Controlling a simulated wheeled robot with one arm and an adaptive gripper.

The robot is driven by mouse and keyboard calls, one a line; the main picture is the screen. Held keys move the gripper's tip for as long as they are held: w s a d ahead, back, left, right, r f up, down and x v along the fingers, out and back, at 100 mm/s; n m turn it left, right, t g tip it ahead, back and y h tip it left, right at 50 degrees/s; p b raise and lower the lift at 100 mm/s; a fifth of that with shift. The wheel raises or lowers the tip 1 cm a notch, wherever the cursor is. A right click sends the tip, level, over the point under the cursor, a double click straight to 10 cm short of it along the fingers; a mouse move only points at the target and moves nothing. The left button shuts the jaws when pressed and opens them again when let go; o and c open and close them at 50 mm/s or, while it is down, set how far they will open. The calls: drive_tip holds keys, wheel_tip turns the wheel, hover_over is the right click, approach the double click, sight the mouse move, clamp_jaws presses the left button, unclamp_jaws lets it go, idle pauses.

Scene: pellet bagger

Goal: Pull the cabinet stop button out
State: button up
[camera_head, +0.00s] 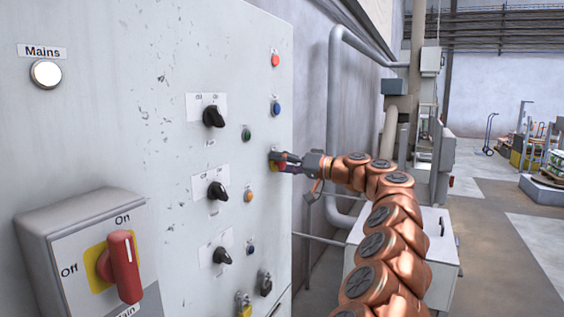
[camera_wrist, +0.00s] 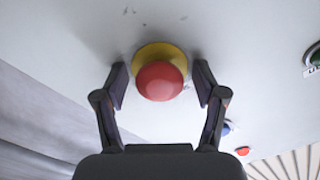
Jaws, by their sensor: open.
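The cabinet stop button shows in the wrist view as a red mushroom head (camera_wrist: 160,81) on a yellow round base (camera_wrist: 160,50). My gripper (camera_wrist: 160,84) is open, with one dark finger on each side of the red head and a gap visible on both sides. In the head view my gripper (camera_head: 276,161) is at the right part of the cabinet front (camera_head: 150,130), and it covers most of the button there. How far in or out the button stands, I cannot tell.
Above the gripper are a green button (camera_head: 246,134), a blue one (camera_head: 276,108) and a red one (camera_head: 275,60). Black rotary knobs (camera_head: 218,190) sit to the left. A grey pipe (camera_head: 335,110) runs beside the cabinet's right edge.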

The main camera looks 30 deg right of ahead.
drive_tip(key=shift+c, duration=0.3)
clamp_jaws()
idle(0.3)
